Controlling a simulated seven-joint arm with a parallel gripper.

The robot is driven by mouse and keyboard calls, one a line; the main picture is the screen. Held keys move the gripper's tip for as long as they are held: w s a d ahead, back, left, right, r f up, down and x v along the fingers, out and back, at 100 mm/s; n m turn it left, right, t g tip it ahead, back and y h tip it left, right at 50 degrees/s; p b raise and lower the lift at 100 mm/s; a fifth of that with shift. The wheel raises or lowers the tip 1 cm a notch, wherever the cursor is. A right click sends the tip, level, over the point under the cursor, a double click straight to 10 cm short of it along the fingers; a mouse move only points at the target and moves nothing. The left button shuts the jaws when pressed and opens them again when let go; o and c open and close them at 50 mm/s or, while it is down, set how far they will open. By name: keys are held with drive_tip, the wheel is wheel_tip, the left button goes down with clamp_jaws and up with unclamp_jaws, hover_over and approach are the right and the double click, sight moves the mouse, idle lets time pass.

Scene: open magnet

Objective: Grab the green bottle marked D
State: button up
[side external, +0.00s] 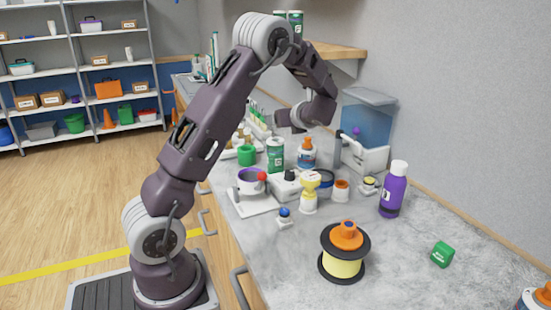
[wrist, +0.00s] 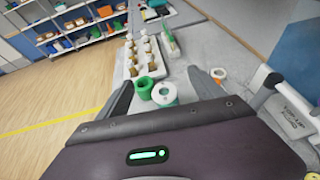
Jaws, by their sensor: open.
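A green bottle (side external: 275,157) with a white top and a pale label stands upright on the counter; its letter is too small to read. In the wrist view a green bottle with a white round top (wrist: 164,96) lies between and just ahead of my fingers. My gripper (side external: 286,120) is above the counter, over the bottle area, and looks apart from the bottle. In the wrist view my gripper (wrist: 160,78) has its two fingers spread wide with nothing held. Two similar green containers (side external: 288,20) stand on the wall shelf, partly behind my arm.
A green cup (side external: 247,155) stands close left of the bottle, and an orange-capped bottle (side external: 307,155) close right. A tray of small bottles (wrist: 143,55) lies beyond. A magnifier, purple bottle (side external: 393,190), spool (side external: 344,255) and green cube (side external: 443,254) are nearer; the front right counter is mostly clear.

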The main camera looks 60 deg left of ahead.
sight(275, 148)
wheel_tip(275, 148, down, 11)
drive_tip(key=shift+r, duration=0.2)
drive_tip(key=x, duration=0.7)
drive_tip(key=shift+s+a+r, duration=0.15)
drive_tip(key=shift+s+a, duration=0.05)
drive_tip(key=shift+s, duration=0.05)
clamp_jaws()
